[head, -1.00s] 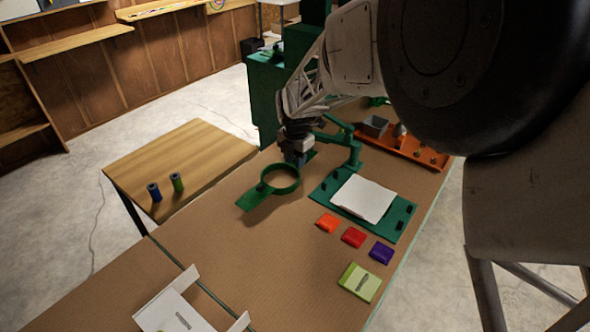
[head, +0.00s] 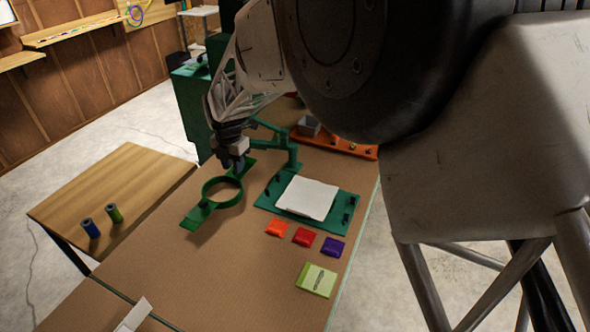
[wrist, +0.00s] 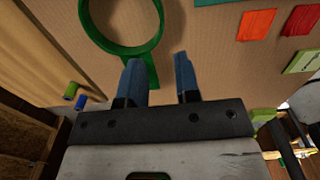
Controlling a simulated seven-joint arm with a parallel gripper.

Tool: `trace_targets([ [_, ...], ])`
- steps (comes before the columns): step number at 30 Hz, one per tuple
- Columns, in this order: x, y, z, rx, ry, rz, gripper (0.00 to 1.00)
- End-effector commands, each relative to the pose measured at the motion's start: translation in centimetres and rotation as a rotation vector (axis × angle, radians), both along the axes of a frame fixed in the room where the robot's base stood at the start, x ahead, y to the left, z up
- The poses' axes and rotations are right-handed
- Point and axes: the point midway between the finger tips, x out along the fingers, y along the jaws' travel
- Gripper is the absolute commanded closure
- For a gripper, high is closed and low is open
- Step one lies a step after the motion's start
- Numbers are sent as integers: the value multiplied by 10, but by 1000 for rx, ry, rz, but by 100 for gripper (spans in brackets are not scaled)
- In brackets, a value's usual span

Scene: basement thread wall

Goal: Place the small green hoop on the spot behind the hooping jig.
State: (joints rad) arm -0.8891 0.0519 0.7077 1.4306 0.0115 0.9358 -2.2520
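The ring also shows at the top of the wrist view (wrist: 122,51). My arm hides part of the area behind.
A green post with an arm (head: 292,155) stands at the board's far edge. An orange tray (head: 345,147) lies behind. Orange (head: 277,228), red (head: 303,236) and purple (head: 333,247) packets and a lime box (head: 316,280) lie in front. Two spools (head: 114,213) stand on the left table.

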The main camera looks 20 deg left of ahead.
Motion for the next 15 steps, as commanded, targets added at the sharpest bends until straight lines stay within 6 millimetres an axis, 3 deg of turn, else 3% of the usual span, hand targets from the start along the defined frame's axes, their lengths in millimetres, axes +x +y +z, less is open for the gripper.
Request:
trace_targets([
  [10,1,-2,2,1,-1,-8,70],
  [15,9,-21,14,5,-4,-79,70],
])
